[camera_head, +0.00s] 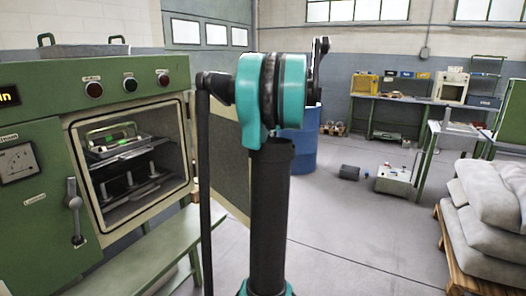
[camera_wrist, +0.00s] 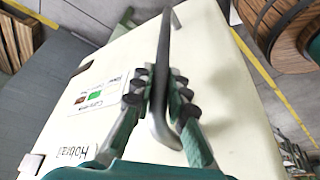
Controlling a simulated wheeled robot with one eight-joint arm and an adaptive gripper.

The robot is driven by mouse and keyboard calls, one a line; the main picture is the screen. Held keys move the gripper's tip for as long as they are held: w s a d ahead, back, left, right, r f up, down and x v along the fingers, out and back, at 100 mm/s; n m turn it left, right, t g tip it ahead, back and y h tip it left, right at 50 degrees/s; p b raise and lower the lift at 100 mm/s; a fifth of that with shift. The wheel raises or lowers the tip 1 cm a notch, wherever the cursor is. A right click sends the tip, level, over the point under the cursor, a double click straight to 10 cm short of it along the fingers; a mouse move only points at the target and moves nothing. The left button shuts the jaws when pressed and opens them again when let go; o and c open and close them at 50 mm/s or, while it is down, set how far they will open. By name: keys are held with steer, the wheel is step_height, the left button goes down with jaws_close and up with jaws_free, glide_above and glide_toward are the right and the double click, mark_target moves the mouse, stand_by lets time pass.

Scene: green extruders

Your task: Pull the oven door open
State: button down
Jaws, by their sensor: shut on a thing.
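The green oven (camera_head: 125,80) stands at the left in the head view. Its square opening shows the inside, with racks and metal parts. The oven door (camera_head: 229,160) stands swung out to the right of the opening, seen partly behind my arm. In the wrist view the door's cream face (camera_wrist: 225,95) with printed labels fills most of the picture. My gripper (camera_wrist: 160,88) is shut on a dark grey bar-shaped handle (camera_wrist: 165,45) in front of that face. The gripper's hold is hidden behind my arm in the head view.
A green bench (camera_head: 150,250) stands below the opening. A blue barrel (camera_head: 303,145) is behind my arm. Stacked sacks (camera_head: 490,220) on a pallet are at the right. Grey floor (camera_head: 350,230) between is clear. Wooden reels (camera_wrist: 280,30) show in the wrist view.

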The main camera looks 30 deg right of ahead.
steer(key=c, duration=1.5)
jaws_free()
steer(key=v, duration=1.2)
steer(key=shift+c, duration=0.3)
